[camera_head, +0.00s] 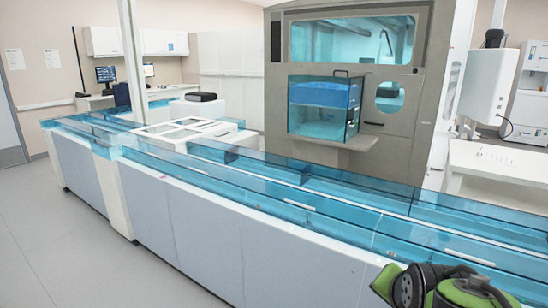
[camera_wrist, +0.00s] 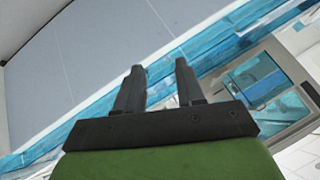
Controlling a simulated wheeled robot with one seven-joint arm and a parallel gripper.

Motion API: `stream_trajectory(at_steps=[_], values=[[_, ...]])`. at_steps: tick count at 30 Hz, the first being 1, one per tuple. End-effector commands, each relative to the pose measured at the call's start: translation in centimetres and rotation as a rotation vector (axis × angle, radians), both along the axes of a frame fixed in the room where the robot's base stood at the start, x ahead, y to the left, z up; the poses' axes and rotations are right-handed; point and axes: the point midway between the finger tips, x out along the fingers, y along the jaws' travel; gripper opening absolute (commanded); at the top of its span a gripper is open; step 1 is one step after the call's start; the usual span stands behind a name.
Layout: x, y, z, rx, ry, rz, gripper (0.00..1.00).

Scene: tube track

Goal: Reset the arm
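My gripper (camera_wrist: 159,88) shows in the wrist view with its two dark fingers apart and nothing between them. Beyond the fingers are the grey side panels and a blue transparent strip of the tube track. In the head view, part of my green and black arm is at the lower right corner, in front of the track's near edge. The fingers are not visible in the head view. The tube track (camera_head: 270,192) is a long counter with blue transparent covers, running from the back left to the lower right.
A large grey cabinet (camera_head: 420,110) with a window stands behind the track, with a blue transparent box (camera_head: 322,128) at its front. A white table (camera_head: 500,160) is at the right. Monitors (camera_head: 106,75) stand at the back left. The floor (camera_head: 45,235) at the left is clear.

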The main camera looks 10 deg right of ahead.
Motion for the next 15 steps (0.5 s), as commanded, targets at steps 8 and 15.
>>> stream_trajectory(at_steps=[8,15], values=[[-11.6,9.5,-1.7,-0.251,0.213,0.635,0.38],[-15.4,10.9,0.9,-0.323,0.274,0.848,0.38]])
